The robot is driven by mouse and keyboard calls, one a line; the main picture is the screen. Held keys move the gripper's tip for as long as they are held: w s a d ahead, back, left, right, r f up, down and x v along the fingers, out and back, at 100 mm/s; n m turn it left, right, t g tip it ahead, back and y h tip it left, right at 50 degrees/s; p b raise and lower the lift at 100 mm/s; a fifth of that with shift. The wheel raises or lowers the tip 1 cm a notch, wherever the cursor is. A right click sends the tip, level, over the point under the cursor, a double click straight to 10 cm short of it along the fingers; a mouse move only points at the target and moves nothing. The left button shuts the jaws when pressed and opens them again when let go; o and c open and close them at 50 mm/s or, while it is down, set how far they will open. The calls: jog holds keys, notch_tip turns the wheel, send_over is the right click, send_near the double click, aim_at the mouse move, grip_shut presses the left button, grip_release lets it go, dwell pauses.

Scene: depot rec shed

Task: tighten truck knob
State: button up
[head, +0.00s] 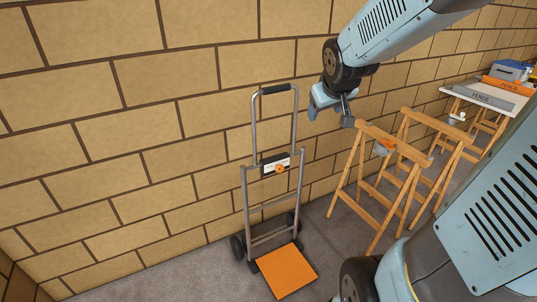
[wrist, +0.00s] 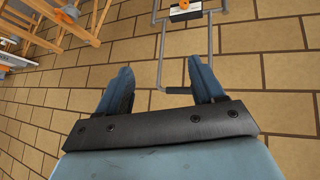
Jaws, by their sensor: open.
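A grey hand truck (head: 246,205) stands upright against the block wall in the head view. Its small orange knob (head: 281,169) sits on a black-and-white bracket (head: 270,166) across the frame, below the black-gripped top handle (head: 275,89). My gripper (head: 331,116) is open and empty, up and to the right of the knob and apart from the truck. In the wrist view my open fingers (wrist: 160,70) point toward the wall. There the truck looks upside down, with the knob (wrist: 184,4) at the top edge and the handle partly hidden behind the right finger.
Wooden sawhorses (head: 383,165) stand right of the truck, one with an orange clamp (head: 384,147). Farther right, a board (head: 485,97) bears a blue-grey box (head: 512,71) and orange items. The truck's orange toe plate (head: 287,270) lies at the floor. The wall left of the truck is clear.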

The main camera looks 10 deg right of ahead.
jog(key=w+d+f+n+t+y, duration=0.3)
jog(key=w+f+n, duration=0.1)
jog(key=w+f, duration=1.55)
jog(key=t+y, duration=0.2)
jog(key=y, duration=0.1)
send_near(281, 170)
notch_tip(281, 170, up, 7)
jog(key=s+d, duration=0.1)
jog(key=d, duration=0.1)
jog(key=s+f+m+t+y, duration=0.15)
jog(key=s+f+t, duration=0.35)
jog(key=f, duration=0.6)
jog(key=shift+m+h, duration=0.25)
jog(key=shift+m, duration=0.1)
jog(key=x, duration=1.4)
jog(key=shift+a+f, duration=0.25)
jog(key=shift+f, duration=0.05)
jog(key=shift+c, duration=0.3)
